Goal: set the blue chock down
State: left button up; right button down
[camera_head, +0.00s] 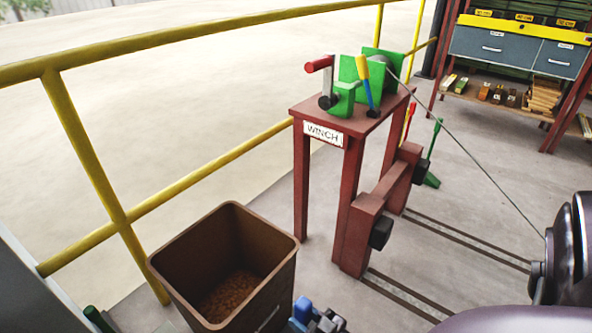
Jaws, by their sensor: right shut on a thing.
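A small blue chock (302,310) shows at the bottom edge of the head view, just right of the brown bin. My right gripper (316,319) is at the bottom edge too, shut on the blue chock. The lower part of the gripper is cut off by the frame, and whether the chock touches the floor cannot be told. My left gripper is not in view.
A brown bin (168,262) with brown granules stands at lower left. A red winch table (353,190) and a red buffer frame (353,237) stand ahead, near floor rails (400,295). A yellow railing (90,152) runs behind. My dark arm links fill the lower right.

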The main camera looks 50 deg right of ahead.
pick_arm(q)
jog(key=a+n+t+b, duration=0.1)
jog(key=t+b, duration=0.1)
jog(key=b, duration=0.2)
jog(key=shift+b, duration=0.3)
pick_arm(e)
notch_tip(320, 180, down, 10)
jog(key=shift+f, duration=0.15)
jog(key=shift+w, duration=0.1)
jog(key=shift+f, duration=0.15)
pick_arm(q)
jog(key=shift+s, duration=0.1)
pick_arm(e)
jog(key=c, duration=0.7)
grip_release()
